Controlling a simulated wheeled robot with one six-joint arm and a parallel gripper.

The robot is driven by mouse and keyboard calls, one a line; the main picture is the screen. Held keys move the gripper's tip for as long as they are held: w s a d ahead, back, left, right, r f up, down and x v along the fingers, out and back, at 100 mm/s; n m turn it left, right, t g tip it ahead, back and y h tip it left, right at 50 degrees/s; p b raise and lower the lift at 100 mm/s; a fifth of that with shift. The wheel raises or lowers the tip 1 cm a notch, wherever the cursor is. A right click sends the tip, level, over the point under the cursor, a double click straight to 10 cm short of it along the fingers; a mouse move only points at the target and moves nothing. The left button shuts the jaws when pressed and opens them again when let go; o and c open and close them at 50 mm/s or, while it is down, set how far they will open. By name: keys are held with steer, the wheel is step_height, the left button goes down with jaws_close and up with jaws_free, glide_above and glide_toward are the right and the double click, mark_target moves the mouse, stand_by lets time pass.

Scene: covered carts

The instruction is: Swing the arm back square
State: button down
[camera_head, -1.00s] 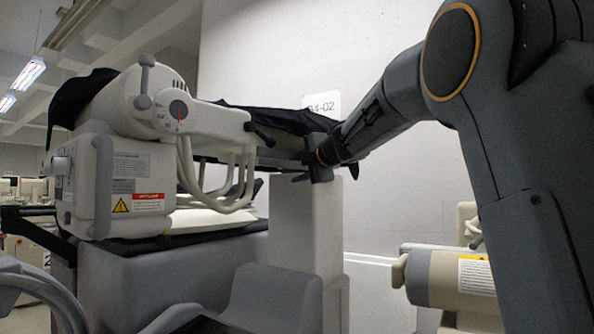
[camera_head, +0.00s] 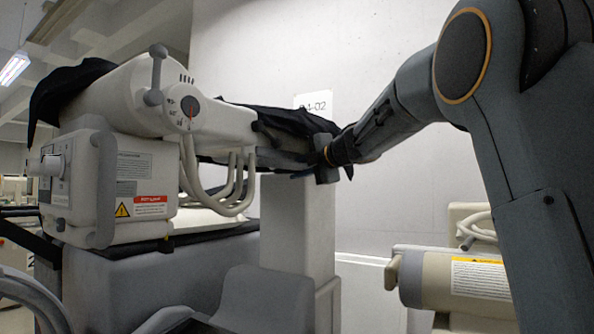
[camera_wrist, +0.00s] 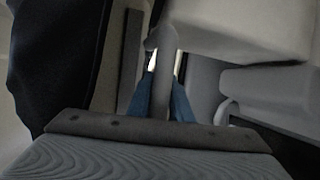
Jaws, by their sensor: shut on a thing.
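A white machine head with an arm (camera_head: 225,126) stands at the left. Its round dial (camera_head: 189,108) has a red pointer that looks close to upright. A black cover (camera_head: 68,95) drapes over the back of the machine and along behind the arm. My gripper (camera_head: 306,173) is at the arm's right end, beside a pale column. In the wrist view its blue fingers (camera_wrist: 162,90) are shut on a grey bar-like handle (camera_wrist: 161,40). The handle's join to the arm is hard to make out in the head view.
A grey base (camera_head: 160,280) with a black-edged top stands under the machine. The pale column (camera_head: 286,225) rises close below my gripper. A beige cylinder (camera_head: 480,280) lies at the lower right. A sign (camera_head: 314,101) hangs on the bare wall behind.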

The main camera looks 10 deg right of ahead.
steer(key=shift+d+f, duration=0.15)
steer(key=shift+d, duration=0.35)
steer(key=c, duration=1.9)
jaws_free()
steer(key=shift+o, duration=1.4)
steer(key=shift+w+a, duration=0.1)
steer(key=shift+w, duration=0.05)
steer(key=shift+a, duration=0.3)
steer(key=b+v, duration=0.1)
steer(key=v, duration=0.7)
